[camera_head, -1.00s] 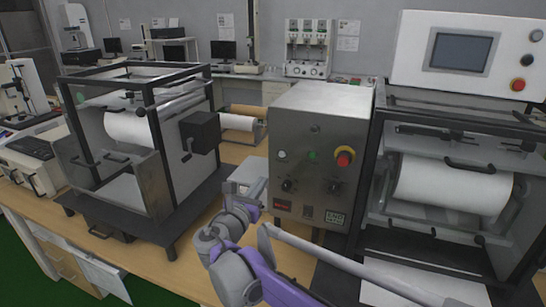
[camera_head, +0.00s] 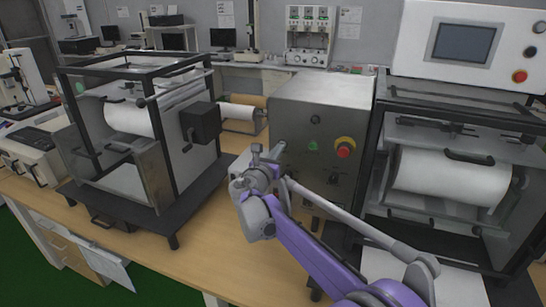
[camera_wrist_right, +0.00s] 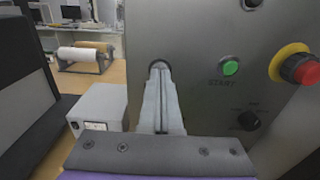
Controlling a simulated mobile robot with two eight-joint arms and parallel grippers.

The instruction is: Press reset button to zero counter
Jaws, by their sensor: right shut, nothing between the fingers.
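The grey metal control box (camera_head: 335,105) stands on the bench at centre, between two framed machines. Its panel has a green START button (camera_wrist_right: 231,67) and a red emergency knob on a yellow collar (camera_head: 344,148). My right gripper (camera_wrist_right: 159,68) is shut and empty, its fingertips at the panel left of the green button. A rounded dark rim shows around the tips, and the white button there is hidden behind them. I cannot tell whether the tips touch or press it. The red counter display low on the panel is hidden by my right arm. My left gripper is not in view.
A small pale box with a switch (camera_wrist_right: 97,108) stands just left of the control box. A black dial (camera_wrist_right: 250,120) sits below the green button. A framed machine (camera_head: 150,130) stands left, another (camera_head: 445,190) right. Bare bench (camera_head: 215,255) shows in front.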

